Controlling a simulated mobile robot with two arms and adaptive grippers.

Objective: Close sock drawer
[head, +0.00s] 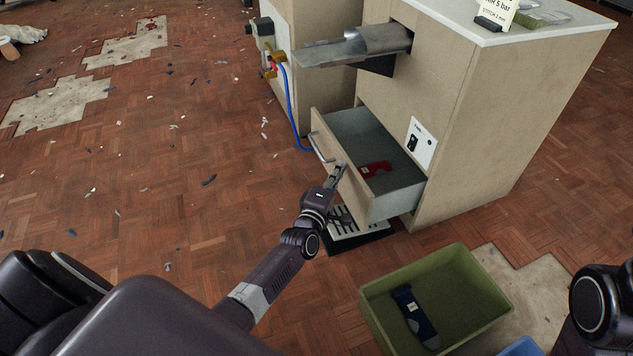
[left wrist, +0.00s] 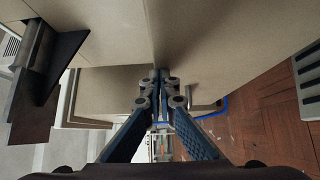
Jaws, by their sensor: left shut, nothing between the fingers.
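The sock drawer (head: 398,200) is pulled out of the beige cabinet, and its grey inside shows. A small red packet or sock (head: 375,169) lies in it. A metal bar handle (head: 319,147) is on its front. My left gripper (head: 338,172) is shut and empty at the drawer front, beside the handle. In the left wrist view, the closed fingers (left wrist: 161,78) point at a beige panel, with a metal bar (left wrist: 206,107) to their right. I cannot tell whether the fingertips touch the front. My right gripper is out of view.
A green crate (head: 478,262) with a dark blue sock (head: 413,316) stands on the floor near the drawer. A blue hose (head: 291,105) hangs at left.

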